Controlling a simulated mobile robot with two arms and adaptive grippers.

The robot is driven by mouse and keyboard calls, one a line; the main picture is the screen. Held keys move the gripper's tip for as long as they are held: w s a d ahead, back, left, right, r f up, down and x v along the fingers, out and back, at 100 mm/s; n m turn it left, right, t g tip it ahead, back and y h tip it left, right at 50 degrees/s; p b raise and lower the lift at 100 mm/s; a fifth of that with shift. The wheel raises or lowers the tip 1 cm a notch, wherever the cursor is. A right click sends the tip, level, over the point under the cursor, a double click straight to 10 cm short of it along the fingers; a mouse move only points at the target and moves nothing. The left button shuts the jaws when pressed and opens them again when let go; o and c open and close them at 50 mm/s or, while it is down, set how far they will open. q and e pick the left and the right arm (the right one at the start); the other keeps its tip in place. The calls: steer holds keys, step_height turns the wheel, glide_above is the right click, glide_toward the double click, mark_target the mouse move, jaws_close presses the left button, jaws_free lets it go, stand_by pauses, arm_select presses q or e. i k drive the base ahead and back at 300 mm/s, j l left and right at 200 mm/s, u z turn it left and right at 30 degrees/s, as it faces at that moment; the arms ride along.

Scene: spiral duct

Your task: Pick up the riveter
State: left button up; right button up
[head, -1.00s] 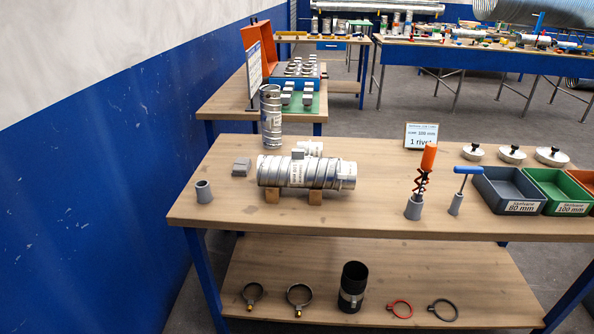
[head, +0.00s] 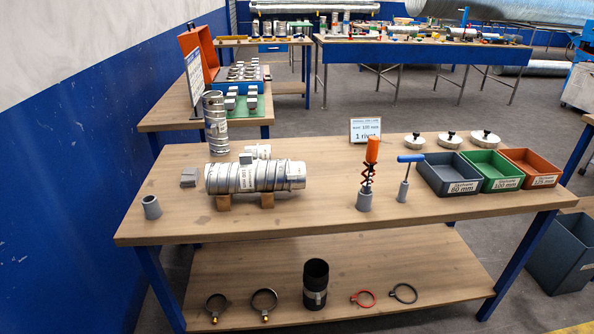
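The riveter (head: 368,172) appears to be the upright tool with an orange handle and a red criss-cross linkage. It stands in a grey holder (head: 364,200) on the right half of the wooden workbench (head: 290,218). A blue T-handled tool (head: 406,172) stands in a smaller grey holder just right of it. Neither of my grippers is in view.
Grey (head: 445,180), green (head: 492,168) and orange (head: 530,165) bins line the bench's right end. A spiral duct (head: 255,178) rests on wooden blocks to the left. A sign (head: 365,130) stands behind the riveter. The bench front is clear.

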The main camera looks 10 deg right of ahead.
mark_target(373, 142)
steer(key=i, duration=1.5)
steer(key=z, duration=1.3)
